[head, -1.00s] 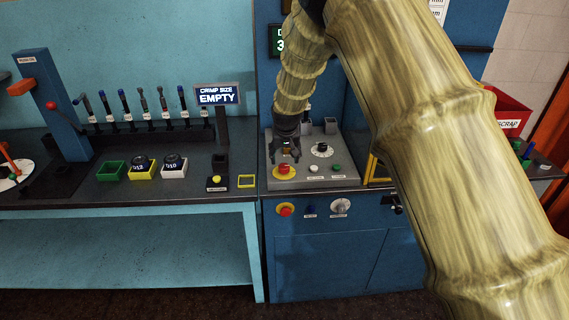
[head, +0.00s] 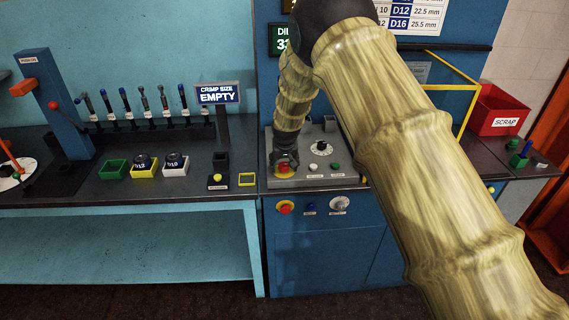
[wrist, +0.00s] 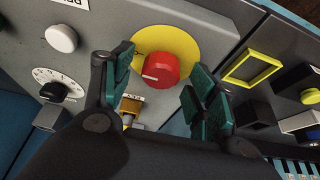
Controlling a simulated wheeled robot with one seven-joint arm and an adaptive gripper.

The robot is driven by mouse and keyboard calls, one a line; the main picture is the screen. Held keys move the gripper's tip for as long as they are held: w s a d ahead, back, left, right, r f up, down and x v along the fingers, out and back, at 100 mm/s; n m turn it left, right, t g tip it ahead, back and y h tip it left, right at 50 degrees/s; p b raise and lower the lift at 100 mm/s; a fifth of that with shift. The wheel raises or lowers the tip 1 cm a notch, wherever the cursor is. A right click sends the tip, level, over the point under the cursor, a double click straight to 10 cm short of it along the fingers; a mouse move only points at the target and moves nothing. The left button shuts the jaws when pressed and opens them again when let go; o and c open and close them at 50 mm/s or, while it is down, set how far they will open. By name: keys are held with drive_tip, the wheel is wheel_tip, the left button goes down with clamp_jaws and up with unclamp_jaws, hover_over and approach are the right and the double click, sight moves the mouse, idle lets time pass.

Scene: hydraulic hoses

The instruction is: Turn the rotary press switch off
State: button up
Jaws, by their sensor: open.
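On the grey console top (head: 345,178), a red round knob (head: 284,169) with a yellow disc under it sits below my gripper (head: 286,160) in the head view. In the wrist view the red knob (wrist: 160,70) shows a short white mark on its face, and its yellow disc (wrist: 187,45) lies flat on the panel. My gripper (wrist: 160,84) is open, with one green-padded finger on each side of the knob. A gap shows between the knob and both fingers. No label readable here names the rotary press switch.
A black dial on a white scale (head: 321,148), a white button (head: 314,168) and a green button (head: 336,166) share the console. Its front carries another red knob (head: 285,207) and a grey knob (head: 340,204). A red scrap bin (head: 499,111) stands at right.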

drive_tip(key=c, duration=1)
drive_tip(key=shift+c, duration=0.2)
drive_tip(key=shift+n, duration=0.3)
drive_tip(key=shift+o, duration=0.2)
drive_tip(key=n+b, duration=0.1)
drive_tip(key=n+y+b, duration=0.1)
drive_tip(key=n, duration=0.1)
drive_tip(key=shift+d+f+y, duration=0.1)
drive_tip(key=shift+d+y, duration=0.05)
drive_tip(key=shift+y, duration=0.15)
drive_tip(key=n+g+y+b, duration=0.1)
drive_tip(key=n+b, duration=0.1)
drive_tip(key=n, duration=0.2)
drive_tip(key=shift+w+d+n, duration=0.1)
drive_tip(key=shift+w+n, duration=0.05)
drive_tip(key=shift+n, duration=0.25)
drive_tip(key=n+g+b, duration=0.1)
drive_tip(key=n, duration=0.1)
drive_tip(key=n+g+y+b, duration=0.1)
drive_tip(key=n+b, duration=0.1)
drive_tip(key=n, duration=0.1)
drive_tip(key=shift+w+d+y, duration=0.1)
drive_tip(key=shift+y, duration=0.2)
drive_tip(key=shift+n+g+b, duration=0.7)
drive_tip(key=shift+n+b, duration=0.15)
drive_tip(key=shift+n, duration=1.35)
drive_tip(key=shift+c, duration=0.2)
drive_tip(key=shift+o, duration=0.2)
